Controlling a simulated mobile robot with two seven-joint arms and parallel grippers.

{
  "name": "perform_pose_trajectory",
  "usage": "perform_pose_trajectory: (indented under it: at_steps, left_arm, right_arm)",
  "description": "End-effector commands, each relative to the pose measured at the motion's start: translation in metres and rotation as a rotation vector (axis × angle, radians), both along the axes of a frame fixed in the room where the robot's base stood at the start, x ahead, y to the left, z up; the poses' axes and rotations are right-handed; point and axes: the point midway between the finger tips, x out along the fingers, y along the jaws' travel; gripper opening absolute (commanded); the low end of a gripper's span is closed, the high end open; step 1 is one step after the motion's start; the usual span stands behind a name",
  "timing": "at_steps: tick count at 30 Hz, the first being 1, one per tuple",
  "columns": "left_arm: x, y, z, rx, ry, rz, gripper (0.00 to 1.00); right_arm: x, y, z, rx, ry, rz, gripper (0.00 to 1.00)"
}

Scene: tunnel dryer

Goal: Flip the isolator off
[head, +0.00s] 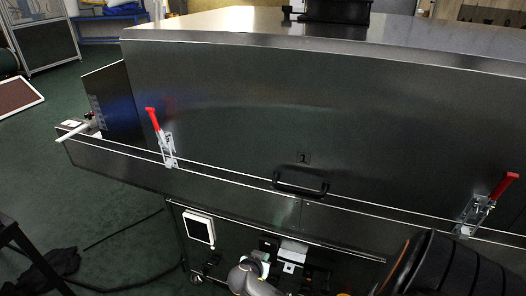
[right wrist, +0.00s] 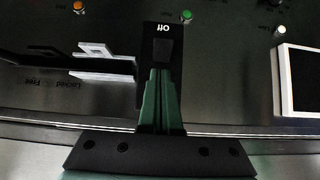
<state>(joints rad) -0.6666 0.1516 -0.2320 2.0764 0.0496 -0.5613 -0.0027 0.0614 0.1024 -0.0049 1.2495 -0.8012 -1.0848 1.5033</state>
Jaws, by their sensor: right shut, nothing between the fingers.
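In the right wrist view the control panel shows upside down. A black block marked "Off" (right wrist: 164,36), which looks like part of the isolator, is at upper centre. My right gripper (right wrist: 161,72) points at it with its fingers together and empty. The fingers overlap its lower edge in the picture; I cannot tell whether they touch it. The isolator's handle position is unclear. In the head view my right arm comes in at the lower right, and the low panel is partly hidden and dark. My left gripper is not in view.
A white-framed screen (head: 199,229) is left of my arm and also shows in the right wrist view (right wrist: 299,81). Orange (right wrist: 79,7) and green (right wrist: 187,15) buttons and a pale bracket-like part (right wrist: 103,55) are nearby. Red-handled clamps (head: 153,118) (head: 504,186) and a black handle (head: 300,188) stick out above.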

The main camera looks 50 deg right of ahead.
Motion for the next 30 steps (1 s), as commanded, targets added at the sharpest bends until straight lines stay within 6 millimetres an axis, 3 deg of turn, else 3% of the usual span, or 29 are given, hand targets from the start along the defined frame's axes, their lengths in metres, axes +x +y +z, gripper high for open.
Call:
perform_pose_trajectory:
  at_steps: [8,21,30]
  left_arm:
    - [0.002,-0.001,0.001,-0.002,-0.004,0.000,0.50]
    - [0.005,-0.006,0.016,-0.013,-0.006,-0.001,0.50]
    - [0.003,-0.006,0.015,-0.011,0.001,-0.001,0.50]
  right_arm:
    - [0.000,0.000,0.000,0.000,0.000,0.000,0.00]
    - [-0.018,0.045,0.041,0.002,-0.001,0.000,0.00]
    - [-0.022,0.053,0.048,0.000,0.002,0.000,0.00]
